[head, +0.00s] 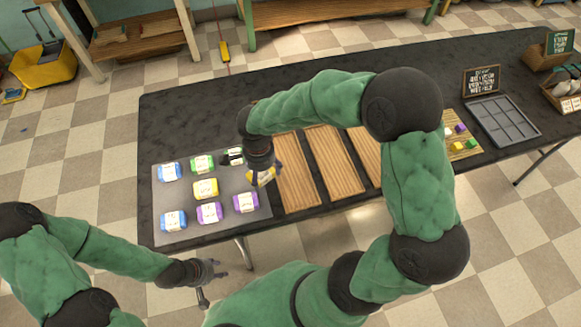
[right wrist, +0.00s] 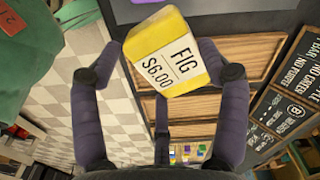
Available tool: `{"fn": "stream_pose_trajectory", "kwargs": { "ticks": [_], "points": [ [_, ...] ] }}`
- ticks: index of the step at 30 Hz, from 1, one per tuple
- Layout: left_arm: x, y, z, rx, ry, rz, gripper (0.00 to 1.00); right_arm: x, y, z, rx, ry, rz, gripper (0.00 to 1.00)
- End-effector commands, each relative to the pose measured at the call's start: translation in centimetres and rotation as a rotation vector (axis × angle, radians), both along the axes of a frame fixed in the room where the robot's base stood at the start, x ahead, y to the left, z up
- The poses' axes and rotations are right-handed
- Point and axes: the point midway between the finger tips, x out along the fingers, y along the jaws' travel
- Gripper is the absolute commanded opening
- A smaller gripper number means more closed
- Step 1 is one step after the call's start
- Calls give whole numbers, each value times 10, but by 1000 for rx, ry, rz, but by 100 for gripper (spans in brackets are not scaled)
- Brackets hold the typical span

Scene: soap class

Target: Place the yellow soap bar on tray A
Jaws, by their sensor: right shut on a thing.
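Wooden trays, a left one (head: 297,180), a middle one (head: 335,165) and one partly behind my right arm (head: 366,150), lie on the black table. I cannot read which is tray A. My left gripper (head: 218,270) is empty and open, low in front of the table.
The grey mat (head: 160,205) holds several wrapped soaps, including another yellow one (head: 205,188). At right are a board of small coloured cubes (head: 475,150), a grey compartment tray (head: 504,120) and a chalkboard sign (head: 482,81). The table's back left is clear.

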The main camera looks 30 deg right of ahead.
Motion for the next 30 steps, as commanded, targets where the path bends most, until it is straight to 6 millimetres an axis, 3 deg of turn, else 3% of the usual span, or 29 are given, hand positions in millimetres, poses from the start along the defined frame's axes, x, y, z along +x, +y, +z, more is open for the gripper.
{"fn": "stream_pose_trajectory", "kwargs": {
  "ticks": [6,14,26,30],
  "points": [
    [0,0,5,0,0,0,40,-11,6,12,3,-2,-312,39],
    [0,0,4,0,0,-1,40,-12,1,11,3,0,-451,39],
    [0,0,-16,0,0,-1,40,20,-72,-26,3,0,-455,39],
    [0,0,-24,0,0,0,40,28,-92,-49,2,2,-451,39]
  ]
}}
